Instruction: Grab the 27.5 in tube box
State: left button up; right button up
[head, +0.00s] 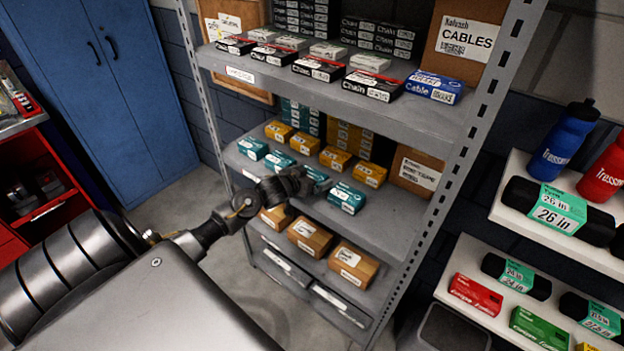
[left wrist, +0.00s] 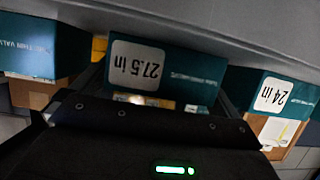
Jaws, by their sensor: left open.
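The 27.5 in tube box is teal with a white label, and its label reads upside down in the middle of the left wrist view (left wrist: 195,73). In the head view it appears to be the teal box (head: 316,176) just beyond my left gripper (head: 303,183), partly hidden by it. My left gripper is open at the front of the middle shelf. In the left wrist view its dark fingers lie to either side of the box. I cannot tell whether they touch it. My right gripper is not in view.
A 24 in teal box (left wrist: 275,95) and another teal box (head: 346,198) flank it closely. Yellow boxes (head: 335,158) stand behind. The upper shelf (head: 300,85) overhangs, with chain boxes on it. Brown boxes (head: 310,236) sit below. A metal rack post (head: 455,155) stands at right.

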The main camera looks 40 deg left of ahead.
pick_arm(q)
jog(key=shift+c, duration=0.4)
jog(key=c, duration=0.7)
jog(key=shift+c, duration=0.5)
jog(key=shift+r, duration=0.15)
